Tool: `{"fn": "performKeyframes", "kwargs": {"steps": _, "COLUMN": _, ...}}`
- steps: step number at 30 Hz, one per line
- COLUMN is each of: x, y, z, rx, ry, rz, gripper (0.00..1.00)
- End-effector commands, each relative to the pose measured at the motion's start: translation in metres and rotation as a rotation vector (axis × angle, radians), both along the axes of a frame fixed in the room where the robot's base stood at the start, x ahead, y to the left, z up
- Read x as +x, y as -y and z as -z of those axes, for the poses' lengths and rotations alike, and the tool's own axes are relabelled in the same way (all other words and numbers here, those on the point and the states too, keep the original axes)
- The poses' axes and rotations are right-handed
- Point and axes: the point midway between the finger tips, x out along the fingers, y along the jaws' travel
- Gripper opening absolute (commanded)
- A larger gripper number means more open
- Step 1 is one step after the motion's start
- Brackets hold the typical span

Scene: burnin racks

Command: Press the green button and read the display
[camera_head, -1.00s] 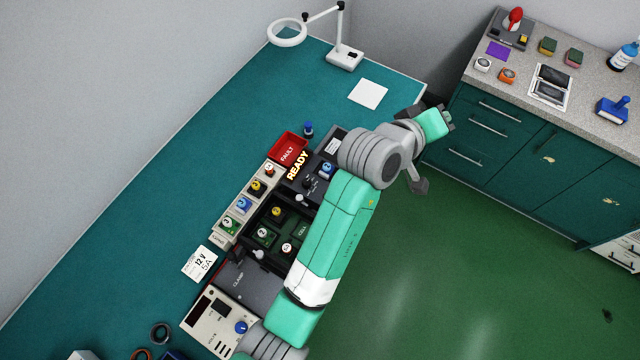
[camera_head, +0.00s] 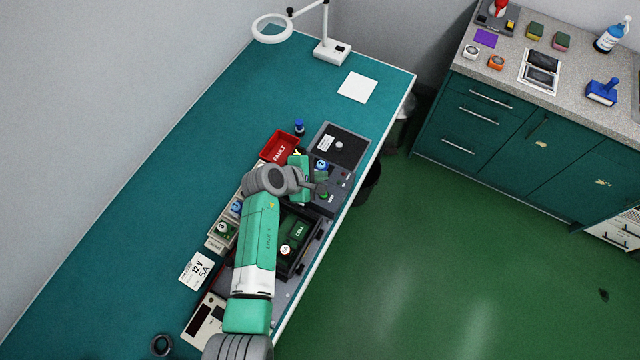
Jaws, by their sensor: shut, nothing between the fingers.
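A dark control box (camera_head: 335,207) stands near the right edge of the teal bench. A small green spot (camera_head: 324,197), which looks like the green button, shows on it beside my gripper. My gripper (camera_head: 322,187) is shut and empty, and hangs over this box; whether it touches the button cannot be told. A blue numbered part (camera_head: 321,164) sits just above my gripper in the picture.
A red FAULT bin (camera_head: 279,147) and a dark plate with a knob (camera_head: 347,145) lie beyond the box. A green cell (camera_head: 295,229) sits in a tray below my arm. A magnifier lamp (camera_head: 330,50) and white sheet (camera_head: 357,87) stand farther back.

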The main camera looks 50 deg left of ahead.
Motion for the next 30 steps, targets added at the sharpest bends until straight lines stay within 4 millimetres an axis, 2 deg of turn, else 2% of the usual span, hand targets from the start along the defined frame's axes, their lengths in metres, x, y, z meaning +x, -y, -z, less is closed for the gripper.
{"fn": "performKeyframes", "kwargs": {"steps": 8, "x": 0.0, "y": 0.0, "z": 0.0, "rx": 0.002, "ry": 0.001, "rz": 0.001, "gripper": 0.0}}
{"fn": "performKeyframes", "kwargs": {"steps": 13, "x": 0.0, "y": 0.0, "z": 0.008, "rx": 0.003, "ry": 0.001, "rz": 0.002, "gripper": 0.0}}
{"fn": "performKeyframes", "kwargs": {"steps": 30, "x": 0.001, "y": 0.0, "z": 0.081, "rx": 0.003, "ry": 0.001, "rz": 0.002, "gripper": 0.0}}
